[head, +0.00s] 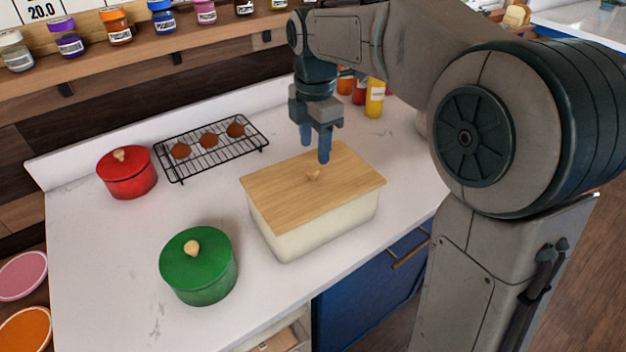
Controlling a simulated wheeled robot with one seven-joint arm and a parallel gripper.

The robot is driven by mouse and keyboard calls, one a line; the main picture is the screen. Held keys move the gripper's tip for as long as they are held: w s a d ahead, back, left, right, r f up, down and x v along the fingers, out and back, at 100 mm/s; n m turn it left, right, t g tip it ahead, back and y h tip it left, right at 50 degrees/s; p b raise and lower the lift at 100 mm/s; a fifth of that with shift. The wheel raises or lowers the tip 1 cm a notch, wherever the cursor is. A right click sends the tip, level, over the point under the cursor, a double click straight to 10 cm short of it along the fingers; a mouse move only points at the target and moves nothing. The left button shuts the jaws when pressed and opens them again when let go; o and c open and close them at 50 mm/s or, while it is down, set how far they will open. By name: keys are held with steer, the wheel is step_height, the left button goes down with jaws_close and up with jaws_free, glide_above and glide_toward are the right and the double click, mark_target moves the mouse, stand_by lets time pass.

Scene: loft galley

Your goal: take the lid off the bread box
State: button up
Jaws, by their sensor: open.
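The bread box (318,227) is a cream rectangular box on the white counter, right of the green pot. Its flat wooden lid (345,182) lies on top and covers it.
A green pot (199,270) stands close left of the box, and a red pot (127,176) farther back. A wire rack (211,147) with brown rolls lies behind. Bottles (375,98) stand beyond the box. A spice shelf (150,52) runs above. The counter's front left is clear.

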mark_target(313, 169)
steer(key=shift+a+f+p, duration=0.15)
steer(key=shift+f+p, duration=0.2)
steer(key=shift+f, duration=2.7)
jaws_close()
